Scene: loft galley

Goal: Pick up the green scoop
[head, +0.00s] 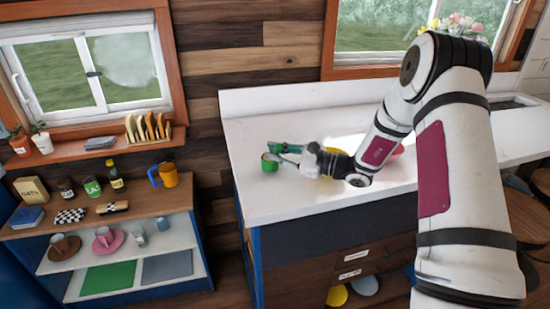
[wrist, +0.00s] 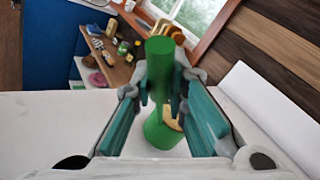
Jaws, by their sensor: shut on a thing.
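The green scoop (head: 270,163) is at the left part of the white countertop, at the tip of my gripper (head: 280,154). In the wrist view the scoop (wrist: 162,128) shows as a green cylinder with a narrower part between the teal fingers. My gripper (wrist: 163,88) is shut on that narrower part. The fingers hide some of the scoop. I cannot tell whether the scoop touches the counter or is just above it.
The white countertop (head: 270,203) is clear in front of the scoop. A yellow item (head: 325,178) and a pink item (head: 397,152) are partly hidden by my arm. A shelf unit (head: 150,208) with mugs and jars stands at left, below a toast rack (head: 148,130) on the sill.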

